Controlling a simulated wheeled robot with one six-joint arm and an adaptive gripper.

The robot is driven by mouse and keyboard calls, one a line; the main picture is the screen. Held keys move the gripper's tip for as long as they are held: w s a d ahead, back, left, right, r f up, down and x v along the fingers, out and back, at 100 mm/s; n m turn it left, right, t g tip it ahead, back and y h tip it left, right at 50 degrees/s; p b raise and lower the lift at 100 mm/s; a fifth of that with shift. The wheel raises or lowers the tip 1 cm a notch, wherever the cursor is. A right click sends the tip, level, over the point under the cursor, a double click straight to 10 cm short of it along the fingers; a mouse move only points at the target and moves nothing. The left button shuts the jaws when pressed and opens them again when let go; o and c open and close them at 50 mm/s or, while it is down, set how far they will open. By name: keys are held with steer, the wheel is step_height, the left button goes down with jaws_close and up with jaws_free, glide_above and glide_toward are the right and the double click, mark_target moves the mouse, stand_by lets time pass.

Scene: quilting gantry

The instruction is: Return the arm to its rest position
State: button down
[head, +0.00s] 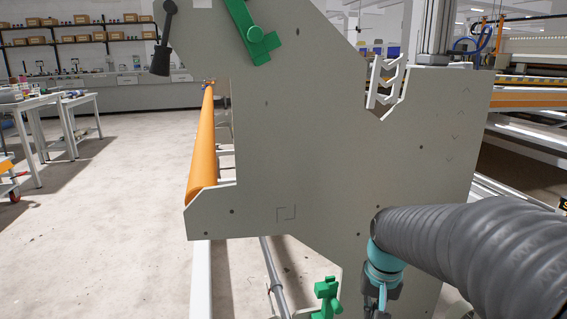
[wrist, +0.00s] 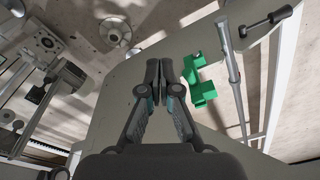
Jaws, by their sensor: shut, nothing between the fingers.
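My gripper (wrist: 159,66) is shut and empty in the wrist view, its two dark fingers together in front of a grey panel. A green bracket (wrist: 203,88) stands just right of the fingers in that view; I cannot tell the exact gap. In the head view my arm, in a ribbed grey sleeve, comes in from the right. Its teal wrist joint and part of my gripper (head: 378,300) hang low in front of the grey panel (head: 330,150). The fingertips are cut off or too small to make out there.
The panel carries a green handle (head: 252,35), a black lever (head: 162,42) and a low green bracket (head: 326,298). An orange roller (head: 203,145) runs behind its left edge. Open floor (head: 110,220) lies left, with white tables (head: 35,108) beyond. A pale rod (wrist: 232,75) stands right of the fingers.

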steer(key=s+a+r+n+t+p, duration=0.1)
steer(key=s+r+t, duration=0.1)
steer(key=s+r, duration=0.2)
steer(key=s+a+r+n+t+p, duration=0.1)
steer(key=s+r, duration=0.4)
steer(key=s, duration=0.6)
steer(key=shift+a+n+t, duration=0.3)
steer(key=shift+n+t, duration=0.1)
steer(key=shift+t, duration=0.3)
